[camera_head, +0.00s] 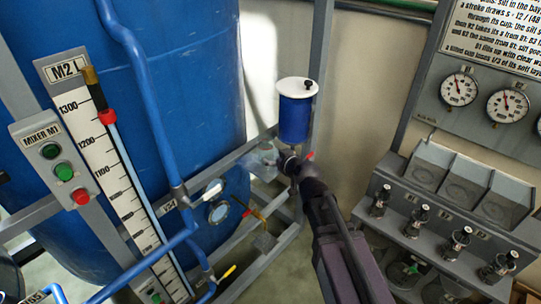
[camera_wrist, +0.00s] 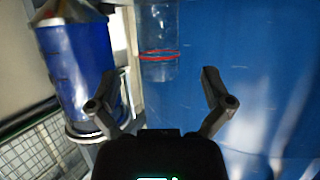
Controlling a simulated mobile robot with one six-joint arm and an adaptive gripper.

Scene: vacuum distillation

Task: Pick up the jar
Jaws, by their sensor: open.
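A clear jar with a red ring (camera_wrist: 158,40) shows upright in the wrist view, ahead of my gripper and slightly left of the middle between the fingers. In the head view a faint, see-through jar shape (camera_head: 265,154) shows just left of my gripper (camera_head: 286,160). In the wrist view my gripper (camera_wrist: 165,73) is open, with its fingers spread wide and nothing between them. The jar looks beyond the fingertips; I cannot tell the exact gap. Its top is cut off in the wrist view.
A blue vessel with a white lid (camera_head: 294,118) stands just above my gripper; it is at left in the wrist view (camera_wrist: 75,65). A large blue tank (camera_head: 175,90), pipes and grey frame bars lie left. A panel with bins and valves (camera_head: 450,200) is right.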

